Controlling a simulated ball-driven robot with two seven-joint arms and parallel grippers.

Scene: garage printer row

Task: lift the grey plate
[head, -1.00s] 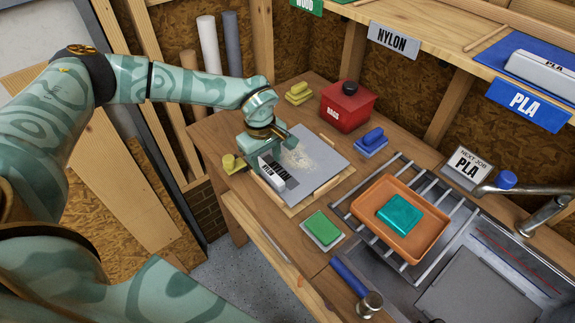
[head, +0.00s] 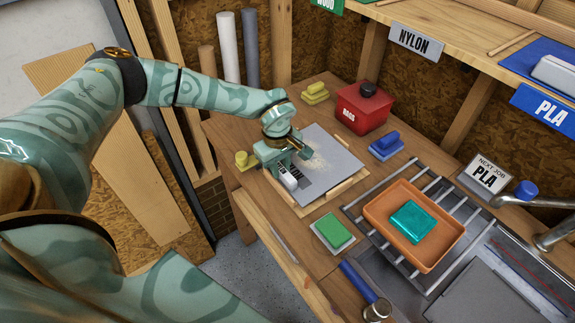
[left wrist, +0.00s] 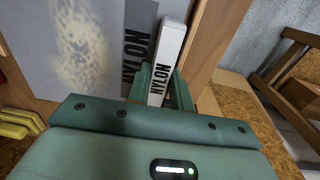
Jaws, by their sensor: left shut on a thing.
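The grey plate (head: 337,151) lies on a wooden frame on the bench, with a pale speckled patch on its top and a dark NYLON strip near its edge. It fills the upper left of the left wrist view (left wrist: 60,60). A white bar labelled NYLON (left wrist: 168,58) runs along that edge. My left gripper (left wrist: 157,88) is shut on this bar, one finger on each side. In the head view my left gripper (head: 287,160) covers part of the bar and plate edge. I see no clear gap under the plate. My right gripper is out of view.
A red box (head: 363,108) and a blue-handled block (head: 386,146) stand behind the plate. Yellow blocks (head: 315,93) (head: 246,160) stand near it.

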